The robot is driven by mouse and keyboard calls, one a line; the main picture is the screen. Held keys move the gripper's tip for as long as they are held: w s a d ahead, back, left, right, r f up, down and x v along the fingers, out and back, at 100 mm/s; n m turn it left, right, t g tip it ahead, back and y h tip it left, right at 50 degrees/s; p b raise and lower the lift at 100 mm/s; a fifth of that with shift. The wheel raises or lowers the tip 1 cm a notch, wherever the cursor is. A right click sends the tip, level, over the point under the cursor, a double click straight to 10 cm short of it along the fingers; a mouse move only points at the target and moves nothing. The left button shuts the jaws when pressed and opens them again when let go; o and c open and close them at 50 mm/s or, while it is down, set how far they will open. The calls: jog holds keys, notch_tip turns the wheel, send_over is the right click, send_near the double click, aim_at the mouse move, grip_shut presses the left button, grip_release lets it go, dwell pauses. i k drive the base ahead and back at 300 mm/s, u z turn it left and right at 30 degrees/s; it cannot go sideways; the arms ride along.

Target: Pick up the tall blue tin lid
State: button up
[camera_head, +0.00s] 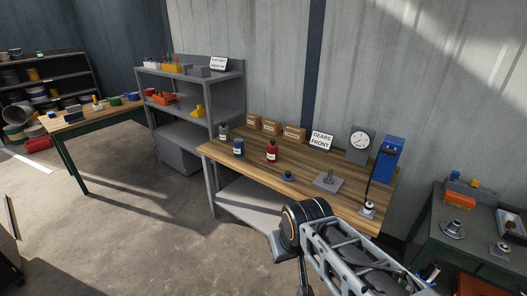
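I cannot tell for sure which of these is the tall blue tin lid. My arm rises from the bottom of the view, in front of the bench, and bends at a dark round joint. My gripper does not show.
Several cardboard boxes (270,127), a "GEARS FRONT" sign (320,140), a gauge (360,142) and a tall blue machine (387,158) line the back. A metal plate (328,182) lies ahead. Open floor is left.

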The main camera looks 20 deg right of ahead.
aim_at(288, 176)
jog(key=i, duration=1.85)
jog(key=z, duration=0.8)
